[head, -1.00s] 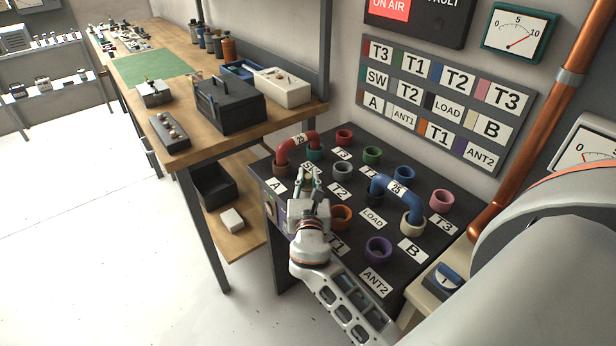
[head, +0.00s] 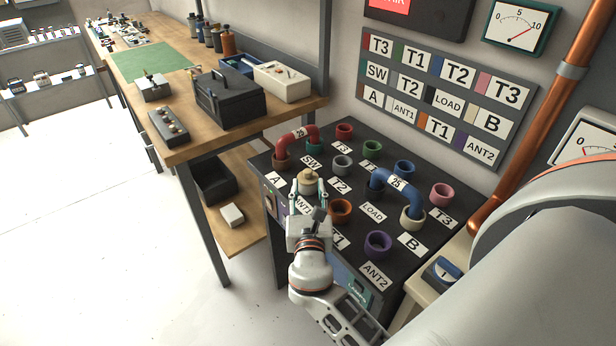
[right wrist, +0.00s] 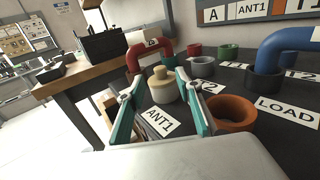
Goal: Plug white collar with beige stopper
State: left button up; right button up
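The beige stopper (head: 307,175) stands upright in the white collar (head: 308,188) beside the ANT1 label, on the dark panel. In the right wrist view the stopper (right wrist: 160,74) shows its small round knob and wider body, with the pale collar (right wrist: 165,96) under it. How deep it sits I cannot tell. My right gripper (head: 309,193) is open, one finger on each side of the stopper and collar and a little back from them. In the right wrist view a gap shows between the fingers (right wrist: 158,88) and the stopper. My left gripper is not in view.
A red U-link (head: 297,136) stands behind the stopper, and a blue U-link (head: 396,188) to the right. An orange collar (head: 340,211) is close to the right finger. A purple collar (head: 378,245) and several other collars stand open. A wooden bench (head: 180,155) is at left.

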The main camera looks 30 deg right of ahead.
jog(key=v, duration=0.5)
jog(key=shift+s+a, duration=0.1)
jog(key=shift+s, duration=0.1)
dwell(0.4)
